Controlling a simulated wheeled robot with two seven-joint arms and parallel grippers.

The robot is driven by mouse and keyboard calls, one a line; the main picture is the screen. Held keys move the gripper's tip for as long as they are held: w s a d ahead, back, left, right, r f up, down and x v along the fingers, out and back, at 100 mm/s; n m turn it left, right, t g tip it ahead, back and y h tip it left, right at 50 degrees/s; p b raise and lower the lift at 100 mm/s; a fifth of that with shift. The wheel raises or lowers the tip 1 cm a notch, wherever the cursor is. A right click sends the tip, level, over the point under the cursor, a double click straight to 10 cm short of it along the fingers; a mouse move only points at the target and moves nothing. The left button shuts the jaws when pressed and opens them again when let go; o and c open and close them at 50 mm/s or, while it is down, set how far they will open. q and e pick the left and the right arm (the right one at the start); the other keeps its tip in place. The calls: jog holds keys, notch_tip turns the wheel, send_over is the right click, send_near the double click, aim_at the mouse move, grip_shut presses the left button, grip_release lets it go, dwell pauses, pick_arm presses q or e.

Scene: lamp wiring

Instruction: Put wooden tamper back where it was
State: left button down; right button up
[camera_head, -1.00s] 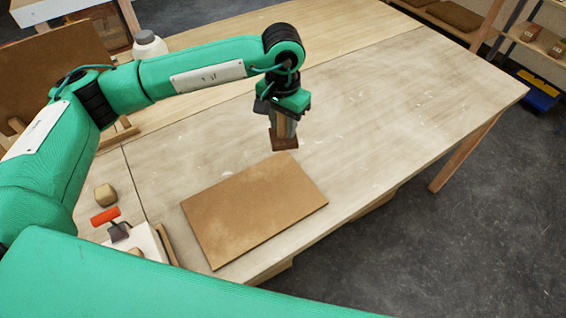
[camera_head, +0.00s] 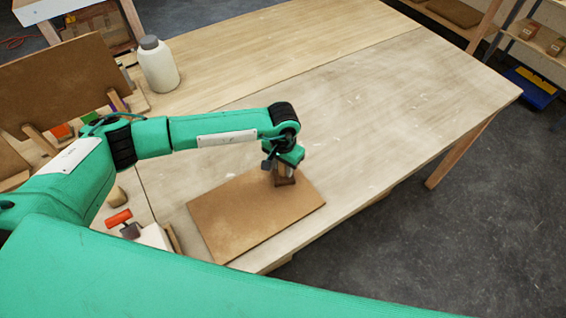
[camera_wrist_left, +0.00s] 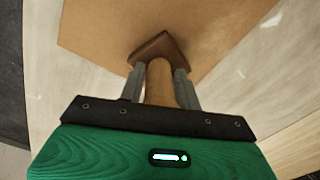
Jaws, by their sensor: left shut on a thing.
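My left gripper (camera_head: 284,169) is shut on the wooden tamper (camera_head: 285,181), over the right part of a brown board (camera_head: 245,218) on the workbench. In the left wrist view the two grey fingers (camera_wrist_left: 160,85) of the gripper sit on either side of the tamper's round handle (camera_wrist_left: 159,82). The tamper's dark brown square base (camera_wrist_left: 158,46) points down at the board (camera_wrist_left: 110,25). I cannot tell whether the base touches the board. My right gripper is not in view.
A white bottle with a grey lid (camera_head: 159,66) stands at the back left. A red-handled tool (camera_head: 119,218) and a white block (camera_head: 155,237) lie left of the board. An upright brown panel (camera_head: 60,80) stands at the far left. The bench right of the board (camera_head: 400,110) is clear.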

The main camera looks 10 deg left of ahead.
pick_arm(q)
jog(key=shift+f, duration=0.1)
jog(key=c, duration=1)
grip_release()
jog(key=shift+r, duration=0.25)
notch_tip(320, 180, up, 11)
jog(key=b, duration=0.5)
jog(key=shift+b, duration=0.3)
jog(key=shift+r, duration=0.4)
